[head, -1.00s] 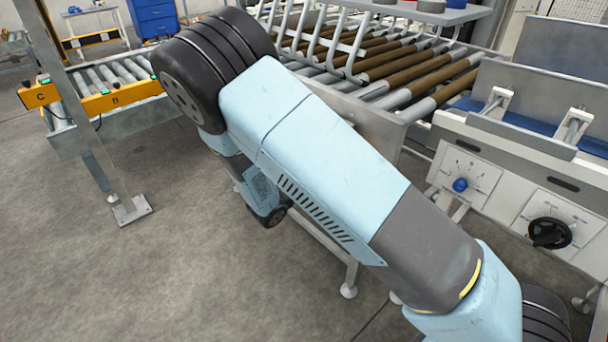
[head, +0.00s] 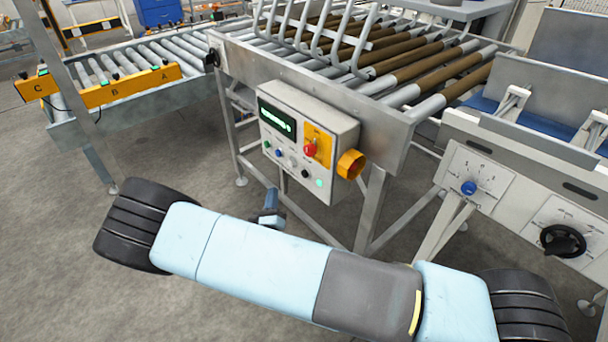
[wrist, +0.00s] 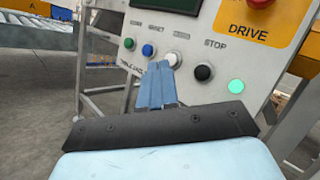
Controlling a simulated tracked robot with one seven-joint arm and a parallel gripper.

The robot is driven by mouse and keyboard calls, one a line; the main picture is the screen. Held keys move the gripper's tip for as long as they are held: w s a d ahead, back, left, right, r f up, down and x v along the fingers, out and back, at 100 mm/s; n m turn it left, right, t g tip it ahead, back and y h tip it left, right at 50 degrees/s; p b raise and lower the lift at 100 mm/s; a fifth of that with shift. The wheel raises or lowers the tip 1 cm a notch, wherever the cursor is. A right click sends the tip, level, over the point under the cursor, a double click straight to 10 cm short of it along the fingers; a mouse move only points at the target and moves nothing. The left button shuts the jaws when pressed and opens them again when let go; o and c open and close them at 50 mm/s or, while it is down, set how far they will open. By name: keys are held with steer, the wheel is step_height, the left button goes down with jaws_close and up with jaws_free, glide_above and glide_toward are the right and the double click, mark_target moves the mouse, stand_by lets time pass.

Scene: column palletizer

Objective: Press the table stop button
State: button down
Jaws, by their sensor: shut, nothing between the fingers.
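The grey control panel (head: 340,130) hangs on the side of the roller table. Its lower row has green (wrist: 129,43), blue (wrist: 148,49), white (wrist: 172,60) and black (wrist: 204,72) buttons, then a lit green lamp (wrist: 236,86). The word STOP stands above the black button in the wrist view. My gripper (wrist: 160,66) is shut and empty, its blue fingers pointing at the panel. The fingertips appear just below left of the white button, left of the black one; I cannot tell the gap. In the head view part of my gripper (head: 270,203) shows below the panel.
A red knob (head: 310,150) sits on the yellow DRIVE plate above the buttons. A yellow-orange knob (head: 350,164) sticks out on the panel's right side. Table legs (head: 371,210) stand below. At right is a grey machine with a blue dial (head: 469,188) and a black handwheel (head: 562,241).

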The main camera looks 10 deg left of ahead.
steer(key=shift+w+d, duration=0.15)
steer(key=w+d, duration=0.5)
steer(key=w, duration=0.1)
steer(key=shift+w+d, duration=0.3)
steer(key=shift+d, duration=0.05)
stand_by(2.1)
steer(key=shift+w+d+r, duration=0.1)
steer(key=shift+w+d, duration=0.15)
steer(key=shift+w, duration=0.05)
steer(key=shift+w+d, duration=0.35)
steer(key=shift+w, duration=0.05)
stand_by(1.2)
steer(key=shift+a, duration=0.1)
steer(key=shift+s+a, duration=0.5)
steer(key=shift+s, duration=0.25)
steer(key=shift+s+a, duration=1.65)
steer(key=shift+s, duration=0.2)
